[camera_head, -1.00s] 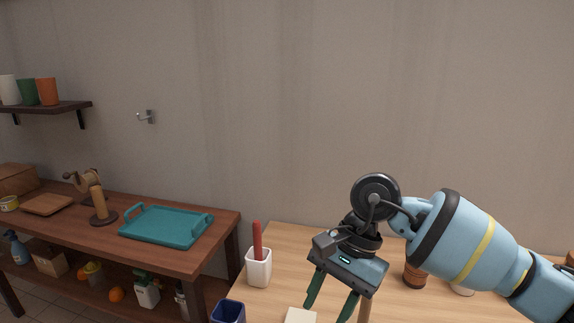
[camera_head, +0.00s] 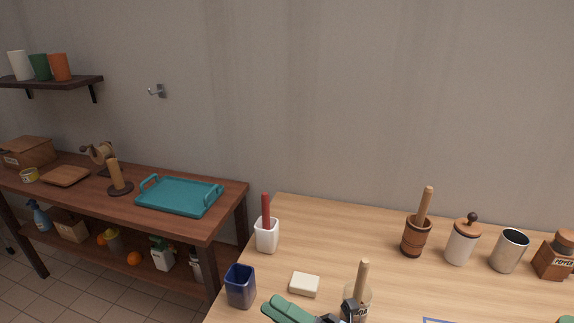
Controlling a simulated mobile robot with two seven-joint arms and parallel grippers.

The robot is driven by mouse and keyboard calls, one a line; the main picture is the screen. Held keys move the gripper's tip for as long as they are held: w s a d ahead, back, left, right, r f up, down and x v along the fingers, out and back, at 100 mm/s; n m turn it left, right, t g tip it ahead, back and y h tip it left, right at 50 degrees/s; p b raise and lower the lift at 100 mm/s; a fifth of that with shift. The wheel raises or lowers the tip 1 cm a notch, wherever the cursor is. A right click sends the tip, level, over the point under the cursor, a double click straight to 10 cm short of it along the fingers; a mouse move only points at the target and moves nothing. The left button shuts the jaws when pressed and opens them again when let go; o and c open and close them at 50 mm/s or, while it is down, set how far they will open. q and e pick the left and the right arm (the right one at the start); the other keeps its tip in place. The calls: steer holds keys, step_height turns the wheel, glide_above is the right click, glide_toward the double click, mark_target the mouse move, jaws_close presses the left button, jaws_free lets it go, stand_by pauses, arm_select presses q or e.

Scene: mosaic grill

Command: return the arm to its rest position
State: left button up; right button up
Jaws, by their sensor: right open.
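My right gripper (camera_head: 287,309) shows only in part at the bottom edge of the head view. Its green fingers point left and lie in front of the light wooden table, below a small cream block (camera_head: 304,284). It is open, and I see nothing held in it. A dark part of it shows in front of a jar (camera_head: 364,292) with a wooden handle. Most of my right arm is out of the picture. My left gripper is not in view.
A teal tray (camera_head: 180,196) lies on the brown bench at left.

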steer(key=s+d+f+m+t+h+p, duration=0.1)
steer(key=s+d+f+m+t+h, duration=0.2)
steer(key=d+f+m+h, duration=0.7)
steer(key=s+d+f+m+t+h+p, duration=0.1)
steer(key=s+d+f+m+t+h, duration=0.3)
steer(key=f+m, duration=0.7)
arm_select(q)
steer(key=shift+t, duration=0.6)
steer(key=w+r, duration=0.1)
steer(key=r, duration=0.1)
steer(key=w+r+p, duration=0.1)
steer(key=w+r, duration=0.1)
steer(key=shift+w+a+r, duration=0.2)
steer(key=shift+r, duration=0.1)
arm_select(e)
steer(key=s+d+f+m+g+h, duration=0.2)
steer(key=s+d+f+m+g, duration=0.1)
steer(key=s, duration=0.5)
steer(key=s+d+f+m+g+h, duration=0.3)
steer(key=s+d+f+m, duration=0.1)
steer(key=s+m, duration=0.4)
steer(key=shift+s+f+g+h, duration=0.3)
steer(key=shift+s+f+g, duration=0.1)
steer(key=shift+s+f, duration=0.3)
